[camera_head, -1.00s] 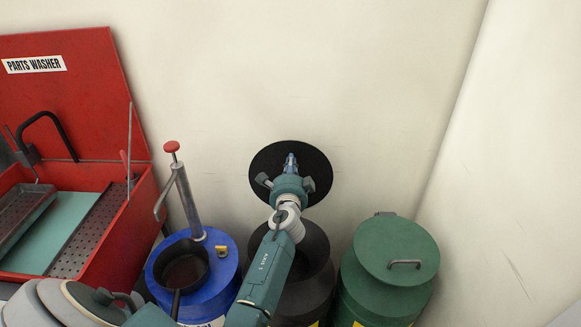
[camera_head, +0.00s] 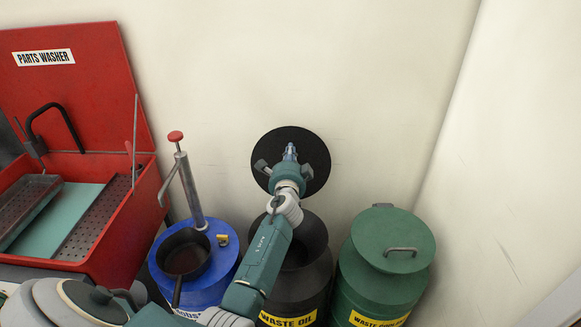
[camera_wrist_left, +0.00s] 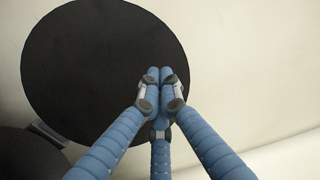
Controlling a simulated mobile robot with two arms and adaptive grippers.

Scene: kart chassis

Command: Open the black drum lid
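The black drum lid (camera_head: 312,145) stands raised behind the black drum (camera_head: 312,277), close to the back wall. In the left wrist view the lid (camera_wrist_left: 90,60) is a large dark disc, with its hinge (camera_wrist_left: 50,133) at the lower left. My left gripper (camera_head: 290,152) reaches over the drum to the lid's face. In the left wrist view its blue fingers (camera_wrist_left: 160,78) are drawn together in front of the lid, with nothing seen between them. I cannot tell whether they touch it. My left arm hides part of the drum's opening. My right gripper is not in view.
A green drum (camera_head: 385,282) with a closed, handled lid (camera_head: 393,238) stands right of the black drum. A blue drum (camera_head: 220,285) with a pump (camera_head: 190,190) and black pan (camera_head: 183,255) is at left. The red parts washer (camera_head: 125,235) is open at far left.

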